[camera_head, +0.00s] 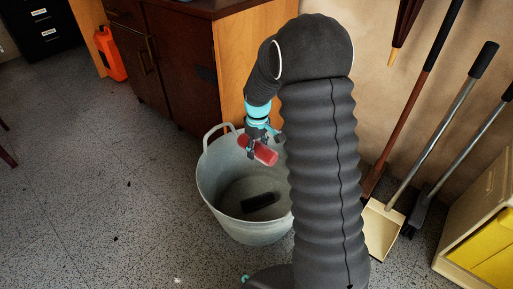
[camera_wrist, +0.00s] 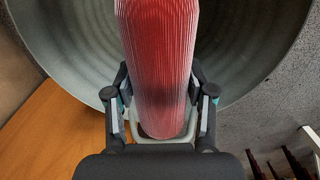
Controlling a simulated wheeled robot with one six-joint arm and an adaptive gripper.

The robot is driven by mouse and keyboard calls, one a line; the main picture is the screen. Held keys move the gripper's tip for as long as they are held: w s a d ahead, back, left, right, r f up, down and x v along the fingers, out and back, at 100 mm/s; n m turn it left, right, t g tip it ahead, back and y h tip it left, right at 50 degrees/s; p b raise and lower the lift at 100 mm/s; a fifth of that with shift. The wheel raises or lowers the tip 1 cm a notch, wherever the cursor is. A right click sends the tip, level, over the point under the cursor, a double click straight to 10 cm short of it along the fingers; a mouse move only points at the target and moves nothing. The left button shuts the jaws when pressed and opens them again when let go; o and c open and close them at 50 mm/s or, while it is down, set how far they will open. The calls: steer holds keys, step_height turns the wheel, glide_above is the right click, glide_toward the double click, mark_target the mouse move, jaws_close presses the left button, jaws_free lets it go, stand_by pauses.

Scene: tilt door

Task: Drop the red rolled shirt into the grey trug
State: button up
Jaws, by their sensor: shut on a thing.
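The red rolled shirt (camera_head: 264,153) is held in my gripper (camera_head: 258,143), over the open mouth of the grey trug. In the wrist view the shirt (camera_wrist: 158,70) is a ribbed red roll between the two fingers (camera_wrist: 160,115), with the trug's inside behind it. The grey trug (camera_head: 222,196) is a round tub with a handle on its rim, standing on the floor. A dark object (camera_head: 260,202) lies on its bottom. My arm hides the trug's right side.
A wooden cabinet (camera_head: 185,70) stands close behind the trug. A broom, a dustpan (camera_head: 382,228) and other long-handled tools lean on the wall at right. An orange container (camera_head: 110,54) stands at the back left. The speckled floor at left is mostly clear.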

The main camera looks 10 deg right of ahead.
step_height(320, 180, down, 12)
steer(key=b, duration=0.6)
steer(key=shift+b, duration=0.4)
steer(key=shift+r, duration=0.1)
steer(key=o, duration=1.3)
step_height(320, 180, up, 12)
steer(key=shift+m, duration=0.3)
